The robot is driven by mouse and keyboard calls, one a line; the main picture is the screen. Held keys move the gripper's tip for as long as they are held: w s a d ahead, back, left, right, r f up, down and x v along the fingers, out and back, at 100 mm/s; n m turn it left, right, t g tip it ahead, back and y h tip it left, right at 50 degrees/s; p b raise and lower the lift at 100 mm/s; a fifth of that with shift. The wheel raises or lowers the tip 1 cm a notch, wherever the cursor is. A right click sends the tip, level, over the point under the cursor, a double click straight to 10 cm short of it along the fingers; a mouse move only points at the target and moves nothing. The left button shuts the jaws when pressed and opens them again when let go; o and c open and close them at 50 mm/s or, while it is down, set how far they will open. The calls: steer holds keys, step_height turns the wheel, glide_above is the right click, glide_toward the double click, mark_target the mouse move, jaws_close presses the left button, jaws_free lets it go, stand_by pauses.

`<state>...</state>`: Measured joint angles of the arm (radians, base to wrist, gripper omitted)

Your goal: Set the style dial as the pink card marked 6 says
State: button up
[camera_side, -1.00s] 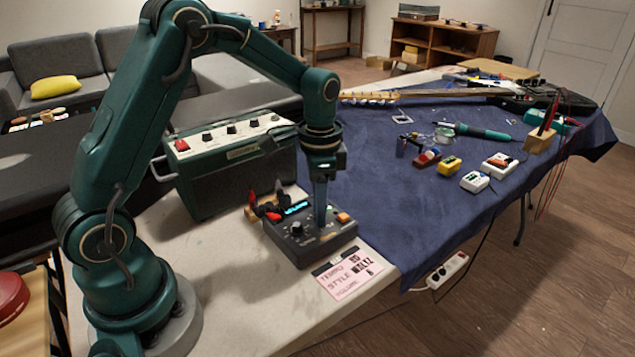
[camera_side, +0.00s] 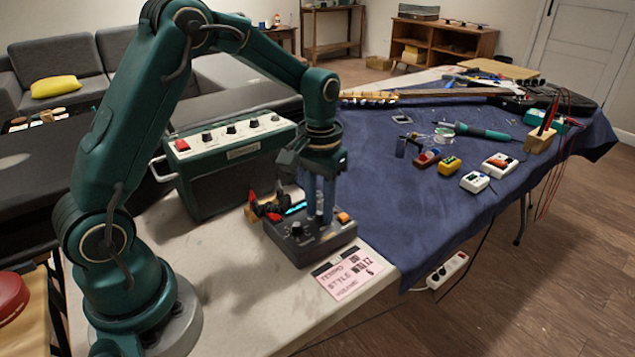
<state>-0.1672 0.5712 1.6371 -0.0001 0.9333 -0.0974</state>
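The pink card (camera_side: 349,276) lies flat at the front edge of the table. Its print reads TEMPO, STYLE WALTZ and VOLUME, with a 6-like mark at the right; the tempo number is too small to read surely. The dark control box (camera_side: 301,252) stands just behind the card, with a lit cyan display (camera_side: 295,208), a dark knob (camera_side: 297,229) at the left and an orange button (camera_side: 343,217). My gripper (camera_side: 319,219) points straight down at the box's top, its two fingers side by side with a narrow gap. Whether a dial sits between the fingertips is hidden.
A green amplifier (camera_side: 238,172) stands close behind the box. Red and black clamps (camera_side: 266,203) lie against the box's left side. The blue cloth (camera_side: 380,215) to the right is bare near the box, with small pedals (camera_side: 475,181) farther off.

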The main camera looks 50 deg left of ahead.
jaws_close()
steer(key=m, duration=0.6)
jaws_free()
steer(key=shift+r, duration=3.5)
steer(key=shift+r, duration=3)
